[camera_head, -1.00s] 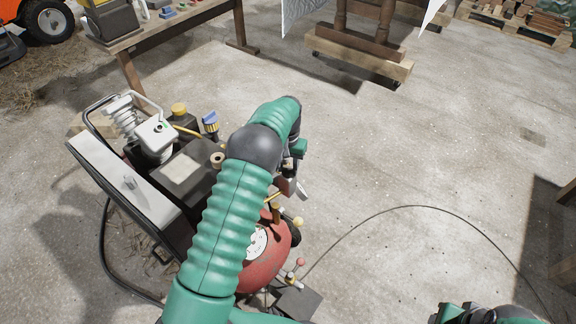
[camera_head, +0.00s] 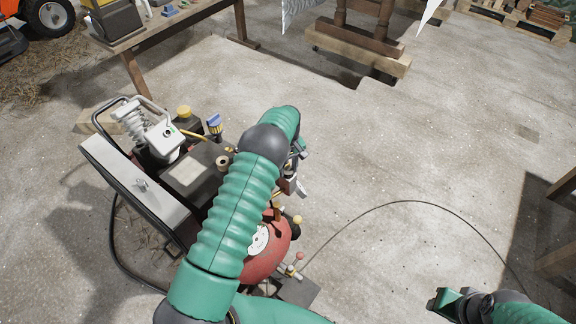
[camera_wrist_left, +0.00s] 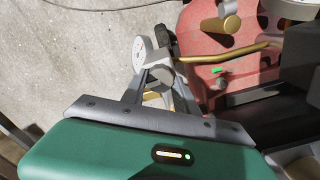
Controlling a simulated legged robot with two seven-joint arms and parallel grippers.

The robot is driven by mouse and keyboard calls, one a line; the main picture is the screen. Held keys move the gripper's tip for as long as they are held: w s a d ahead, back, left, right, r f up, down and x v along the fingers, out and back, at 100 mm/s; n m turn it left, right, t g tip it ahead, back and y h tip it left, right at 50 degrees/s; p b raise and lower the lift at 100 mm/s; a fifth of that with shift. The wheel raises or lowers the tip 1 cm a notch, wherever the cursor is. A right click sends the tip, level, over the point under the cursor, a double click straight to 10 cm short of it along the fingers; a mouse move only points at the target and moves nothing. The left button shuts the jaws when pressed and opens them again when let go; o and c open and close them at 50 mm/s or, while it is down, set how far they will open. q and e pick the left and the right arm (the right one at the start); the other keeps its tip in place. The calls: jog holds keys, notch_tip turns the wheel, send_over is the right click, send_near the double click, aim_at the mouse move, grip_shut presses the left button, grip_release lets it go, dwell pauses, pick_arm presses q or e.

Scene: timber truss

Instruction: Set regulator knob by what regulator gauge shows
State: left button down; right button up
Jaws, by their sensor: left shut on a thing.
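The regulator is on the compressor, in front of its red tank (camera_wrist_left: 222,50). In the left wrist view the regulator gauge (camera_wrist_left: 139,54) has a white dial seen at a slant, and its reading is too small to tell. The grey regulator knob (camera_wrist_left: 159,77) sits just below it, between the fingers of my left gripper (camera_wrist_left: 162,88), which is shut on it. In the head view my left arm hides most of this gripper (camera_head: 296,172) and the knob. My right gripper (camera_head: 438,302) is at the bottom right, away from the compressor; its jaw opening is unclear.
The compressor has a grey belt guard (camera_head: 135,182), a blue-topped part (camera_head: 214,122) and brass fittings by the tank. A thin hose (camera_head: 420,202) curves over the floor to the right. A workbench (camera_head: 170,32) stands at the upper left. The middle floor is clear.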

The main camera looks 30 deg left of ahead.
aim_at(288, 170)
pick_arm(q)
jog(key=shift+n, duration=0.4)
jog(key=shift+w, duration=0.1)
jog(key=c, duration=0.9)
grip_release()
jog(key=shift+c, duration=0.2)
jog(key=shift+r, duration=0.1)
notch_tip(288, 170, up, 17)
jog(key=p, duration=0.4)
jog(key=shift+f+p, duration=0.2)
jog(key=shift+p, duration=0.1)
